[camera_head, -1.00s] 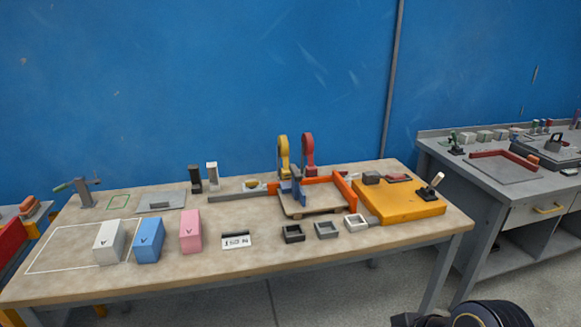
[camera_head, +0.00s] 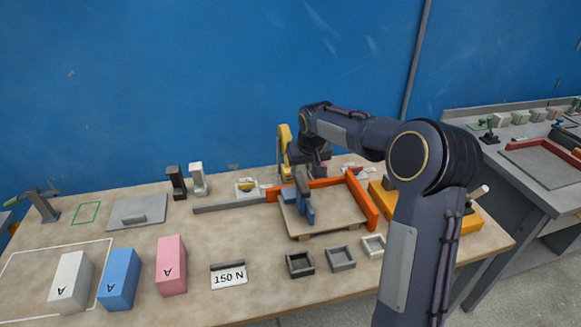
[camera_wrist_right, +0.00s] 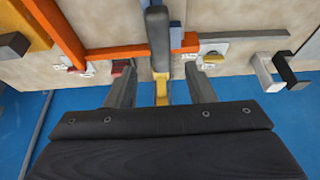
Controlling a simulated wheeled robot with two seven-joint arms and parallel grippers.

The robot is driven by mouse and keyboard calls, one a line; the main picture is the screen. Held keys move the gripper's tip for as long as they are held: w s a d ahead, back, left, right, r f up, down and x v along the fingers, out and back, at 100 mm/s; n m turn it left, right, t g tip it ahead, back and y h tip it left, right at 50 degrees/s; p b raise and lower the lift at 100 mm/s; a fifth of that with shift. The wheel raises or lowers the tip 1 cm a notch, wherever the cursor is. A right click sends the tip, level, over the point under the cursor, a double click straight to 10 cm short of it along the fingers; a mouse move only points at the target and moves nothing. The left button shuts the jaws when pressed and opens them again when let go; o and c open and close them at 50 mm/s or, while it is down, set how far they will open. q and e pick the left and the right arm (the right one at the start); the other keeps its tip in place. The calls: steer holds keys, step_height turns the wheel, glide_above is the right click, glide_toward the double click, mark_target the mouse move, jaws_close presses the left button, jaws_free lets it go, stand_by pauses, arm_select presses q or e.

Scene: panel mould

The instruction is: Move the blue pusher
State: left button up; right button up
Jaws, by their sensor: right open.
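The blue pusher (camera_head: 304,208) stands upright at the left part of the orange-walled mould (camera_head: 372,205) on the table. Its dark grey bar (camera_wrist_right: 158,38) shows from above in the right wrist view, with blue edges beside it. My right gripper (camera_head: 318,168) is just behind the pusher in the head view, partly hidden by its own arm. In the wrist view the right gripper (camera_wrist_right: 159,66) is open, with the bar's near end in line with the gap between its fingers. I cannot tell whether they touch. My left gripper is out of view.
A yellow clamp (camera_head: 284,150) stands close behind the mould. A yellow block (camera_head: 470,215) is right of it, partly hidden by my arm. Small trays (camera_head: 341,258) sit in front; white, blue (camera_head: 120,278) and pink blocks are at left. A blue wall rises behind.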

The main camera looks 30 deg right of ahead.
mark_target(302, 181)
steer(key=p+x, duration=0.1)
steer(key=x, duration=0.6)
steer(key=shift+f, duration=0.15)
jaws_close()
